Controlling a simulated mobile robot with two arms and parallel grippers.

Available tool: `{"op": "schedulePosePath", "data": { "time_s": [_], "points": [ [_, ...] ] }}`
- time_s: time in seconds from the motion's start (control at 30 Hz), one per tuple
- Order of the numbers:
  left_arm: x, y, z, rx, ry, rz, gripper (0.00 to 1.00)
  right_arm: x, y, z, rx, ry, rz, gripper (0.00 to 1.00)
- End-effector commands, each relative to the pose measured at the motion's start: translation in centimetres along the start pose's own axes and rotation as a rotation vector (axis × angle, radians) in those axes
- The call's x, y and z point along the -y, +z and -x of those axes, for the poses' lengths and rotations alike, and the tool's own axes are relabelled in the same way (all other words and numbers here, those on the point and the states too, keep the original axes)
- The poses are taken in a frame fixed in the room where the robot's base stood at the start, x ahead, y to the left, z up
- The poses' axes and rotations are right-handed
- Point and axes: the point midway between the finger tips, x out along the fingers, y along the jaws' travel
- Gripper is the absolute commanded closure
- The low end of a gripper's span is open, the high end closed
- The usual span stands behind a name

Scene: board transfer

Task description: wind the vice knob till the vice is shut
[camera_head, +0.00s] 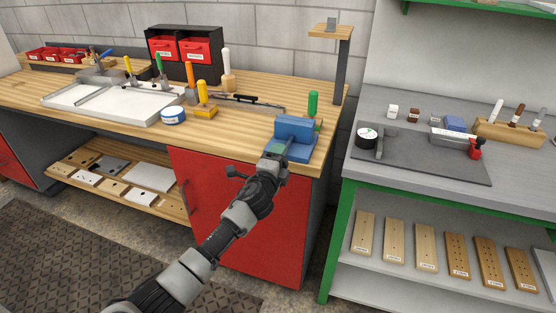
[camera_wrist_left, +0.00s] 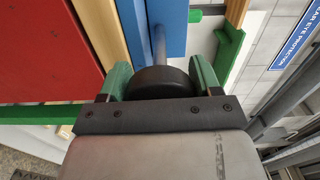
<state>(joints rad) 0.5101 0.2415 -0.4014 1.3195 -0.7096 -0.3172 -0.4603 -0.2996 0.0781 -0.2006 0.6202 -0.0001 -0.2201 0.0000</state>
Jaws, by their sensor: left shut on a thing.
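The blue vice (camera_head: 293,131) stands at the front right corner of the wooden workbench. In the left wrist view its blue body (camera_wrist_left: 172,30) fills the top middle, with a grey screw rod (camera_wrist_left: 158,45) running from it to the black round knob (camera_wrist_left: 162,82). My left gripper (camera_head: 271,163) is at the front of the vice. In the left wrist view its two green fingers (camera_wrist_left: 162,76) are closed on the knob from both sides. In the head view the gripper hides the knob. How wide the vice jaws stand apart is too small to tell. My right gripper is out of view.
A green-handled tool (camera_head: 313,104) stands behind the vice, near a shelf post (camera_head: 340,70). A grey table (camera_head: 420,195) with a dark mat (camera_head: 440,165) stands to the right. Red cabinet doors (camera_head: 235,215) lie below.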

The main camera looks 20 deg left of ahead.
Motion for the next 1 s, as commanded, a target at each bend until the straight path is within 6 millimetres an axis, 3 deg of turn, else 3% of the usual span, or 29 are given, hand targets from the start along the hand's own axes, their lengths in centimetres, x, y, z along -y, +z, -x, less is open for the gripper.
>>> {"op": "schedulePosePath", "data": {
  "time_s": [0.17,0.2,0.37,0.73,1.0],
  "points": [
    [-0.1,0.0,0.0,-0.001,0.002,0.0,0.6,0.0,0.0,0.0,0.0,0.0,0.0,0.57],
    [-0.1,0.0,0.0,-0.001,0.002,0.0,0.35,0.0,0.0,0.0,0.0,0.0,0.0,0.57],
    [-0.1,0.0,0.0,-0.001,0.002,0.001,0.12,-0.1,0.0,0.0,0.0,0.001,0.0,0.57],
    [-0.1,0.0,0.5,-0.001,0.001,0.001,0.12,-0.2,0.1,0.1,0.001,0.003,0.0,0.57],
    [-0.2,0.0,4.6,-0.001,0.002,0.0,0.12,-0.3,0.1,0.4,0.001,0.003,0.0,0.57]
  ]
}}
